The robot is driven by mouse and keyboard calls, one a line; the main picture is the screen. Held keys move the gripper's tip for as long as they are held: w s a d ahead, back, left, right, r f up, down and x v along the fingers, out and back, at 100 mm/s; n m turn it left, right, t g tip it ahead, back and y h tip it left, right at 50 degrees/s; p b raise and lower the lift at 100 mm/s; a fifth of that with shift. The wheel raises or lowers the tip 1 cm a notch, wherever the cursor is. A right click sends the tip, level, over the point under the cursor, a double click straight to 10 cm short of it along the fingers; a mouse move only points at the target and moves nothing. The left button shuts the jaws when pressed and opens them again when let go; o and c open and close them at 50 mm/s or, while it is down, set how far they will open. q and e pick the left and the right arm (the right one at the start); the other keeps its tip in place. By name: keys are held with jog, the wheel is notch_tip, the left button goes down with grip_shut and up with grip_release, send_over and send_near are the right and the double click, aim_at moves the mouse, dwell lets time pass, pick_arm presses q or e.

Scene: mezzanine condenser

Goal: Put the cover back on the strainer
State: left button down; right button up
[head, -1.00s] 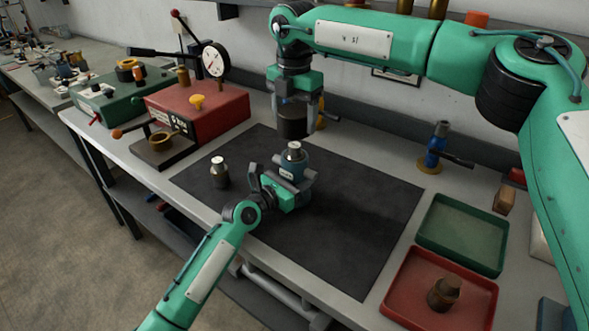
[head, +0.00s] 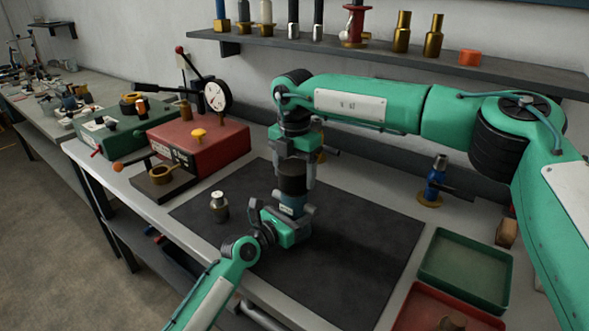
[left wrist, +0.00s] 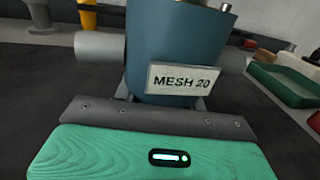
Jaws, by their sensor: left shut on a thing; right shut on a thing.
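The strainer (head: 291,203) is a blue upright cylinder with a MESH 20 label, which also shows in the left wrist view (left wrist: 165,45). My left gripper (head: 297,214) is shut on it from the front, over the dark mat. A dark round cover (head: 292,183) is in my right gripper (head: 295,166), which is shut on it from above. In the head view the cover lines up over the strainer and hides its top. In the left wrist view a silver piece (left wrist: 226,7) shows at the strainer's top edge; the cover is not seen there.
A small dark jar with a silver top (head: 219,206) stands on the mat (head: 350,240) at left. A red box with a dial gauge (head: 215,96) stands behind it. Green (head: 465,268) and red (head: 425,302) trays and a blue valve (head: 436,180) are at right. The mat's right side is clear.

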aim_at(294, 212)
jog(key=shift+f, duration=0.6)
jog(key=shift+f, duration=0.6)
jog(key=m, duration=0.4)
jog(key=shift+m, duration=0.3)
jog(key=m, duration=0.2)
jog(key=shift+m, duration=0.4)
jog(key=m, duration=0.4)
jog(key=shift+m, duration=0.3)
jog(key=m, duration=0.4)
jog(key=o, duration=1)
